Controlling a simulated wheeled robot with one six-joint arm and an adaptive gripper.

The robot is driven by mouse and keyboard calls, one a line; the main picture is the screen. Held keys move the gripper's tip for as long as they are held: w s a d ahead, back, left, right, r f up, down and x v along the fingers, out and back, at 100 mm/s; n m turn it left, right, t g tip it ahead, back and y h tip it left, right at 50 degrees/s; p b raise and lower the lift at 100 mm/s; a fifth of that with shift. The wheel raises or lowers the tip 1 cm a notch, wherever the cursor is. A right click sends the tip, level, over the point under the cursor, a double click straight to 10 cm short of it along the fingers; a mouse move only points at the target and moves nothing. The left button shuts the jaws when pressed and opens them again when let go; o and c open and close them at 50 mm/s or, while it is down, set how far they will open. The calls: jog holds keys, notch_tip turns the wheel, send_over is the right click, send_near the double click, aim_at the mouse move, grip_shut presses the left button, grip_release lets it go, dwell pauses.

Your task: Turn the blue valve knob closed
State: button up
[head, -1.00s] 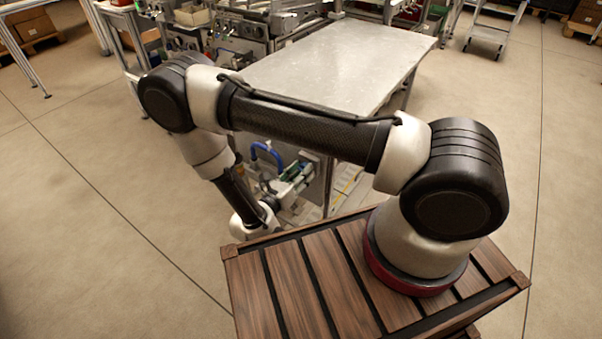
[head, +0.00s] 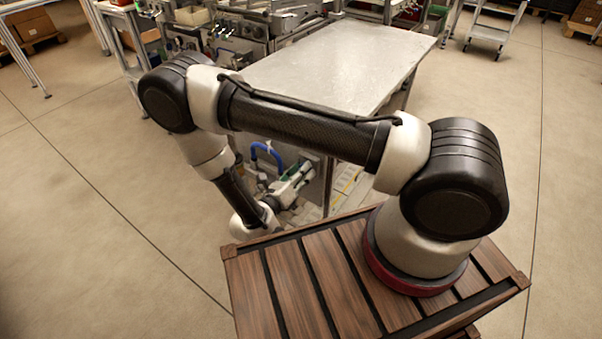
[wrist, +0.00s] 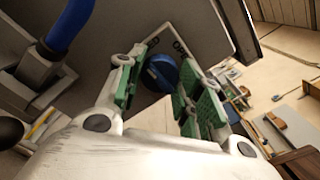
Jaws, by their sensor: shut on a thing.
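The blue valve knob (wrist: 162,72) shows in the wrist view, on a grey panel (wrist: 205,35) with dark lettering beside it. The lettering is partly covered and I cannot read it fully. My gripper (wrist: 160,76) has its two green-padded fingers on either side of the knob and is shut on it. In the head view my gripper (head: 303,172) is low beside the panel under the metal table, and the knob is hidden there.
A blue hose (wrist: 70,22) curves from a grey fitting (wrist: 40,70) left of the knob; the hose also shows in the head view (head: 266,150). The metal-topped table (head: 340,60) stands above the panel. Open floor (head: 80,230) lies to the left.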

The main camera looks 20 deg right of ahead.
jog(key=o, duration=1)
jog(key=shift+o, duration=0.2)
notch_tip(320, 180, up, 10)
